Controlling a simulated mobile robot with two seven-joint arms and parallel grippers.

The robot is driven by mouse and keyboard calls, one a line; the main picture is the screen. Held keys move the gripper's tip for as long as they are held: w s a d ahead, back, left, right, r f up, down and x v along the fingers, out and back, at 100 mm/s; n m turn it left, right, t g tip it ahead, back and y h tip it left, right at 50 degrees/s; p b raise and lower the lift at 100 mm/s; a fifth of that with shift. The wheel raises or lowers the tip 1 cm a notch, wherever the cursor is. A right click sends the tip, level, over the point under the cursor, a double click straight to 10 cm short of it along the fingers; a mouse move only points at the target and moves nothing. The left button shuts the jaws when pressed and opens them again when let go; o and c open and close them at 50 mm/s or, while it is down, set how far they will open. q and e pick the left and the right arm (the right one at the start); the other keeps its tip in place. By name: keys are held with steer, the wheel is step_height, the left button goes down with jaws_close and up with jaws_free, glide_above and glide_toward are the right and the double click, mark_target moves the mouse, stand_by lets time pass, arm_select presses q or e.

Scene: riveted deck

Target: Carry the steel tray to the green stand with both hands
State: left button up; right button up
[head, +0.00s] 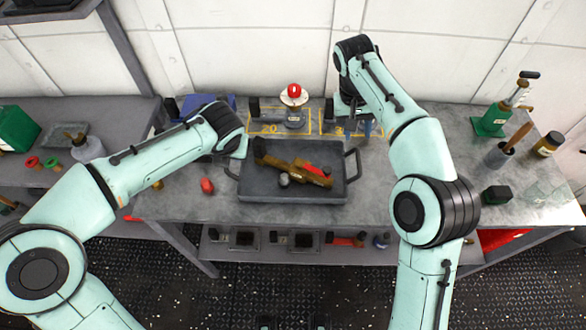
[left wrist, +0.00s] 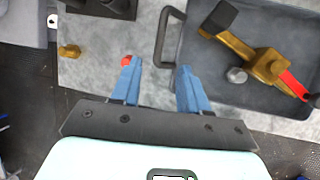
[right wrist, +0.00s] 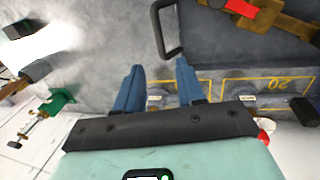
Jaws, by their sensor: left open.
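The steel tray (head: 245,188) is a grey rectangular pan with a dark loop handle at each end, resting on the workbench. Neither grips a handle. In the head view a green base (head: 490,121) stands at the right; I cannot tell if it is the green stand.
A red-topped item (head: 294,95) stands behind the tray near yellow-marked squares. A red object (head: 207,186) lies left of the tray. A green box (head: 16,128) sits on the left bench.

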mark_target(358, 157)
arm_select(q)
steer(key=x, duration=1.2)
steer(key=shift+w+f, duration=0.1)
steer(key=shift+f, duration=0.1)
arm_select(e)
steer(key=x, duration=1.2)
steer(key=shift+f, duration=0.25)
arm_select(q)
steer(key=c, duration=0.8)
arm_select(e)
jaws_close()
arm_select(q)
jaws_close()
steer(key=shift+r, duration=0.1)
arm_select(e)
steer(key=shift+r, duration=0.1)
